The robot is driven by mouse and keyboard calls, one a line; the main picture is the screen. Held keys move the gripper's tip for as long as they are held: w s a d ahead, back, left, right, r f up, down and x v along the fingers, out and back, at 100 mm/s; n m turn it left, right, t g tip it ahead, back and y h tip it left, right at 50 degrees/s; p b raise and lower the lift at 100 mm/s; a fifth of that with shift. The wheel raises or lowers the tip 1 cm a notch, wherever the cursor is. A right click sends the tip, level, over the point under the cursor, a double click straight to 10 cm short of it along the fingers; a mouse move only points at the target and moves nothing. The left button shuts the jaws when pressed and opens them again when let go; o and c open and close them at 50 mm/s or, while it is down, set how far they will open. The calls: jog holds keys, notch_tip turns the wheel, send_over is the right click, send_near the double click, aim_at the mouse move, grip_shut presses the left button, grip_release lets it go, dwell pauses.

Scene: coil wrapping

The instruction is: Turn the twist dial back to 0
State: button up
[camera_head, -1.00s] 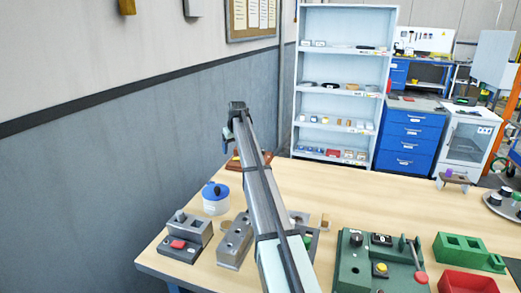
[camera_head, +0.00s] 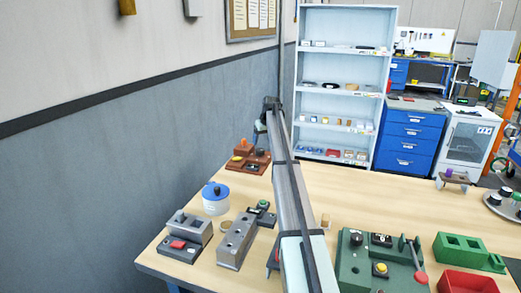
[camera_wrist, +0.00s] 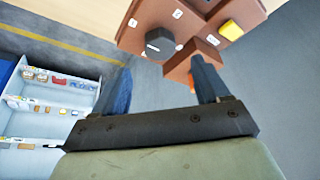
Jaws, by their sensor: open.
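The twist dial is a round black knob with a white pointer mark (camera_wrist: 158,42), on a brown block (camera_wrist: 190,14) with small white labels around it; the labels are too small to read. In the head view the brown block (camera_head: 241,165) stands at the table's far left edge, with the dark dial (camera_head: 260,153) on it. My gripper (camera_wrist: 163,82) is open and empty. In the wrist view the dial lies beyond the gap between the fingers, apart from them. In the head view my gripper (camera_head: 261,126) is raised above and behind the block.
A yellow button (camera_wrist: 231,30) sits beside the dial. A blue-lidded pot (camera_head: 216,198), a grey fixture (camera_head: 238,240), another grey block (camera_head: 184,236) and a green panel (camera_head: 350,270) stand on the table (camera_head: 330,190). The wall is close on the left.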

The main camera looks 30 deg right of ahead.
aim_at(260, 150)
jog(key=shift+x, duration=3.45)
jog(key=shift+c, duration=0.2)
jog(key=c, duration=1)
